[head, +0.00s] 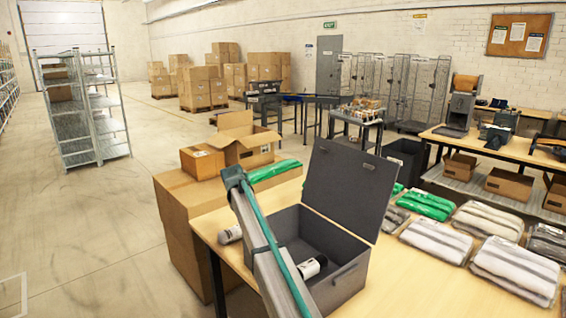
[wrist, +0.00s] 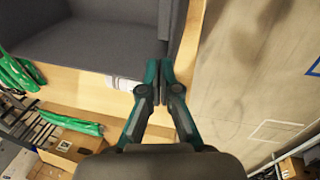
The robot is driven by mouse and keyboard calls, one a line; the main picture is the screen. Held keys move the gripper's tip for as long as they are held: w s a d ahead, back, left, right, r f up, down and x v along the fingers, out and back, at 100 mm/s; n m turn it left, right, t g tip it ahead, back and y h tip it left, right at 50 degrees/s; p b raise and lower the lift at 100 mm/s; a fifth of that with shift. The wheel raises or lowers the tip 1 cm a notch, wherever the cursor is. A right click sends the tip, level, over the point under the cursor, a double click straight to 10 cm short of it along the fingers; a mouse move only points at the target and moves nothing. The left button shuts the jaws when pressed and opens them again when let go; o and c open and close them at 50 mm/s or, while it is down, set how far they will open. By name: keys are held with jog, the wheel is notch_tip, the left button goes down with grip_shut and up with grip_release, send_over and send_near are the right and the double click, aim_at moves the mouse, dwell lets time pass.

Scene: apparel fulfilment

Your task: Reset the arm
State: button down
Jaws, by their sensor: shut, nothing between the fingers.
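My gripper (wrist: 162,72) shows in the wrist view with its two teal and dark fingers shut and nothing between them. The fingertips appear beside the outer wall of the open grey box (wrist: 95,45), over the wooden table edge; I cannot tell their height. In the head view, my arm reaches up from the bottom, in front of the grey box (head: 352,285), whose lid stands raised. My fingers cannot be made out there. A small white item (wrist: 125,84) lies on the table near the fingers in the wrist view.
The wooden table (head: 405,292) holds several bagged garments (head: 515,268) on the right. Green bags (head: 428,205) lie behind the box. Cardboard boxes (head: 185,230) stand at the table's left end. Open floor (head: 90,225) lies further left, before a metal shelf rack (head: 85,150).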

jog(key=s+a+f+t+p, duration=0.1)
jog(key=s+a+f+t, duration=0.25)
jog(key=s+a, duration=0.5)
jog(key=s+d+f+g, duration=0.1)
jog(key=s+d+f, duration=0.35)
jog(key=f, duration=0.35)
jog(key=s+d+f+m+g+h, duration=0.1)
jog(key=s+d+f+g, duration=0.15)
jog(key=d+f, duration=0.45)
jog(key=s+d+f, duration=0.5)
jog(key=f, duration=0.4)
jog(key=s+d+f+m+g+b, duration=0.2)
jog(key=s+d+f+m+g, duration=0.15)
jog(key=s+d+f, duration=1.35)
jog(key=s+d+f+m+g+y, duration=0.1)
jog(key=s+d+f+m+g, duration=0.15)
jog(key=s, duration=1.35)
jog(key=s+d+f+m+g+y, duration=0.1)
jog(key=s+d+f+g, duration=0.25)
jog(key=s, duration=1.25)
notch_tip(320, 180, up, 12)
jog(key=s+p, duration=0.1)
jog(key=p, duration=1)
jog(key=shift+s+m+y+p, duration=0.15)
jog(key=shift+m+y+p, duration=0.15)
jog(key=shift+p, duration=0.05)
